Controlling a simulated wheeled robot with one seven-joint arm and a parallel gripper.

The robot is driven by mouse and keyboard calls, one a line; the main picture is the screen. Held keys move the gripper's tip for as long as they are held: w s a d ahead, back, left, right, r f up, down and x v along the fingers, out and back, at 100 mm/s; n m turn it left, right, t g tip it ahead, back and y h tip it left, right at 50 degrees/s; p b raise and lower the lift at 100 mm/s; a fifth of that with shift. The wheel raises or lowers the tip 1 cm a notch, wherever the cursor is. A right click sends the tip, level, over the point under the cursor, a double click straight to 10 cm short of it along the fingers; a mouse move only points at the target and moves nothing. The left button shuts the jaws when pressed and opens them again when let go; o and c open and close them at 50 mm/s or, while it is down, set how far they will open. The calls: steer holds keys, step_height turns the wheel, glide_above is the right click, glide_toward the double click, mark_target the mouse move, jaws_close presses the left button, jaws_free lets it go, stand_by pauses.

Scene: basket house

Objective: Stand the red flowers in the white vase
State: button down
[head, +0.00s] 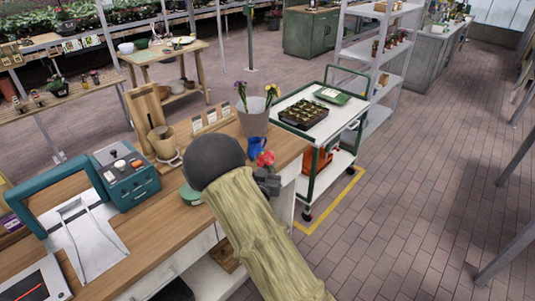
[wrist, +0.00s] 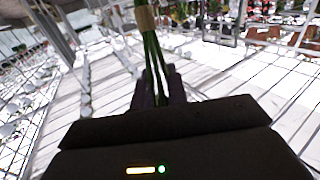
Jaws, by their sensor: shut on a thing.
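The red flowers (head: 265,158) show as a red bloom just above my gripper (head: 268,180) in the head view, over the right part of the wooden counter. In the wrist view, their green stems (wrist: 151,50), with a tan band (wrist: 145,19) around them, run down between the dark fingers of my gripper (wrist: 158,88). My gripper is shut on the stems; the blooms are out of the wrist view. I cannot make out the white vase in either view; my arm covers part of the counter.
A blue jug (head: 256,146) and a grey bucket with flowers (head: 253,121) stand close behind the red bloom. The wooden counter (head: 185,225) also holds a teal register (head: 127,178). A white-topped cart (head: 318,130) with a seedling tray (head: 303,114) stands to the right.

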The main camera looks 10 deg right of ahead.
steer(key=s+f+n+y, duration=0.2)
steer(key=s+f+y, duration=0.1)
steer(key=f, duration=0.8)
steer(key=s+f+n+t+y+b, duration=0.1)
steer(key=s+f+n+y, duration=0.2)
steer(key=f, duration=0.8)
steer(key=shift+s+t+y, duration=0.3)
steer(key=shift+y, duration=0.5)
steer(key=shift+w+d, duration=0.1)
